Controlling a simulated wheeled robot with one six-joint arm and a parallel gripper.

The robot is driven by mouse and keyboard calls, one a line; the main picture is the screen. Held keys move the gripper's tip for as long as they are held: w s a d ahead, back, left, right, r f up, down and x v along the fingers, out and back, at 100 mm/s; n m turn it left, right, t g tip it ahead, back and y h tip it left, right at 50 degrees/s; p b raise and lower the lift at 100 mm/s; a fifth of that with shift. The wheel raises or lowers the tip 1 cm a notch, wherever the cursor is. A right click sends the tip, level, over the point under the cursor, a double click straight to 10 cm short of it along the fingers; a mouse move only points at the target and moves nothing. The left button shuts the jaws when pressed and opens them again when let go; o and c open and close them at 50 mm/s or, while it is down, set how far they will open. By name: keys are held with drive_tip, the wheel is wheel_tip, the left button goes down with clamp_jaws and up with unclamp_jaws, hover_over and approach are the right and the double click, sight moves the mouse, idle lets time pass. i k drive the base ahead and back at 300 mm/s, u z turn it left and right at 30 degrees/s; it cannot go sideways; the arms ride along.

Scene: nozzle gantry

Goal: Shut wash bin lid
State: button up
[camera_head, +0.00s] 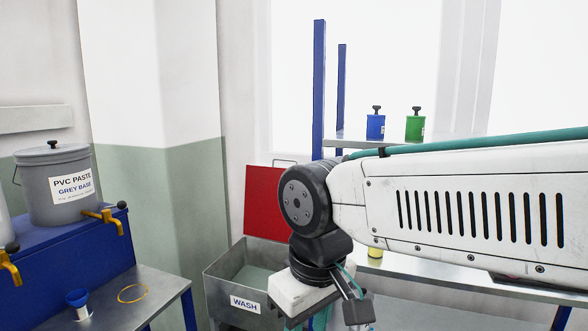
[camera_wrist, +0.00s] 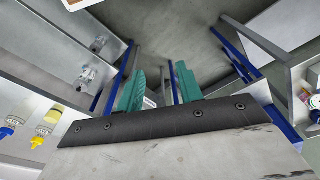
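The wash bin (camera_head: 222,294) is a grey metal box with a white WASH label, left of my wrist in the head view. Its red lid (camera_head: 263,200) stands open and upright at the back, with a thin handle on its top edge. Pale liquid seems to lie inside. My gripper (camera_wrist: 160,82) shows two teal fingers spread apart with nothing between them. In the head view it is at the bin's right side, pointing down. Its fingertips are hidden or cut off there, and my wrist covers the bin's right part.
A PVC paste bucket (camera_head: 62,200) stands on a blue stand (camera_head: 75,258) at left. A metal table (camera_head: 118,304) holds a blue cup (camera_head: 78,300) and a yellow ring (camera_head: 132,293). Blue and green pots (camera_head: 415,127) stand on a shelf behind my arm. Floor (camera_wrist: 195,30) is clear.

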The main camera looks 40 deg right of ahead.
sight(263, 218)
drive_tip(key=z, duration=0.5)
drive_tip(key=i, duration=0.95)
drive_tip(key=z, duration=0.5)
drive_tip(key=k, duration=1.2)
drive_tip(key=u, duration=0.9)
drive_tip(key=i, duration=1.6)
drive_tip(key=z, duration=0.55)
